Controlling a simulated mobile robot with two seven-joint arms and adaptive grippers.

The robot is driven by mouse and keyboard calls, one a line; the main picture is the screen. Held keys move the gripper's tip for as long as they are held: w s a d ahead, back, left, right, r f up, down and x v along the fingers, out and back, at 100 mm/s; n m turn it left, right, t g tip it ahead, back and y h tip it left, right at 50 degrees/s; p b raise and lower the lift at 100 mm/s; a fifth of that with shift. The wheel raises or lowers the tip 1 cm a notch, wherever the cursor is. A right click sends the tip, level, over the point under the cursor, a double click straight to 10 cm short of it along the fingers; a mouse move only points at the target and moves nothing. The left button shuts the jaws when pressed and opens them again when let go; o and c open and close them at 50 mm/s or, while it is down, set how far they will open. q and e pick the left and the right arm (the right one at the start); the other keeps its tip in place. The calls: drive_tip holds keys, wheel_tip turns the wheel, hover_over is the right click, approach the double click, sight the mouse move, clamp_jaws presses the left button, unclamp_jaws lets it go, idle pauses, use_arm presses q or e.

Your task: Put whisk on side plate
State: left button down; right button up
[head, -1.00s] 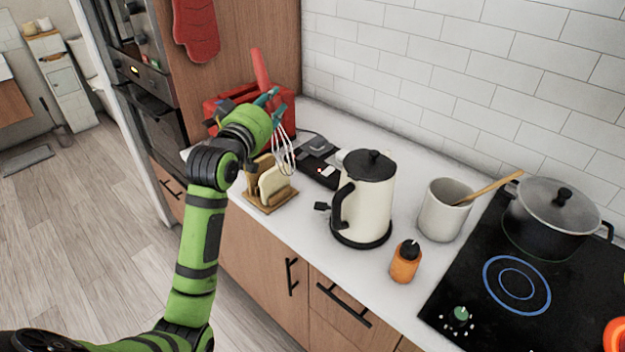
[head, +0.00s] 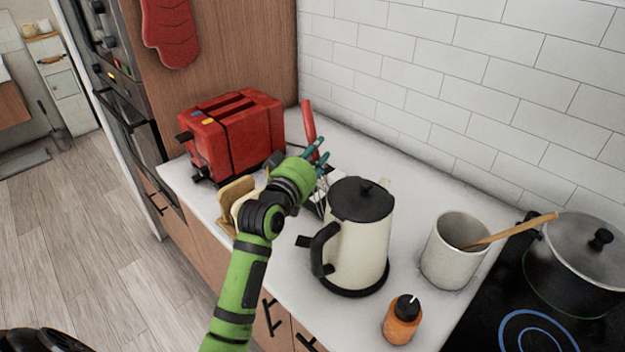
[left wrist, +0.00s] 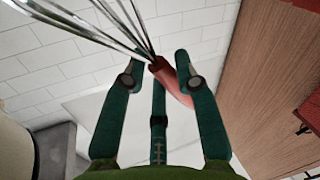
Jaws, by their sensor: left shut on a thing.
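The whisk has a red handle (head: 308,122) and thin metal wires. In the left wrist view, its red handle (left wrist: 172,80) lies between the teal fingers, with the wires spreading to the upper left. My left gripper (head: 315,150) is shut on the whisk near where handle and wires meet. In the head view the handle points up and the wires hang down behind the kettle's left side, partly hidden. The gripper is above the counter, between the toaster and the kettle. I cannot make out a side plate. My right gripper is not in view.
A red toaster (head: 232,135) stands left of the gripper, with a wooden rack (head: 236,200) in front of it. A cream kettle (head: 360,240) is close on the right. A utensil pot (head: 452,255), an orange bottle (head: 402,320) and a hob pot (head: 580,265) stand further right.

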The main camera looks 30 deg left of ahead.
use_arm(q)
drive_tip(key=shift+s+f, duration=0.15)
drive_tip(key=shift+f, duration=0.7)
drive_tip(key=f, duration=0.3)
drive_tip(key=shift+w+f, duration=0.2)
drive_tip(key=shift+f, duration=0.2)
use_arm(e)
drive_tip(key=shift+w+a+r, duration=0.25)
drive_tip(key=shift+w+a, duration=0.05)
use_arm(q)
drive_tip(key=shift+f, duration=0.2)
drive_tip(key=c, duration=0.9)
unclamp_jaws()
drive_tip(key=shift+c, duration=0.2)
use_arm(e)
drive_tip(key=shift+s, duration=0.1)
use_arm(q)
drive_tip(key=shift+r, duration=0.15)
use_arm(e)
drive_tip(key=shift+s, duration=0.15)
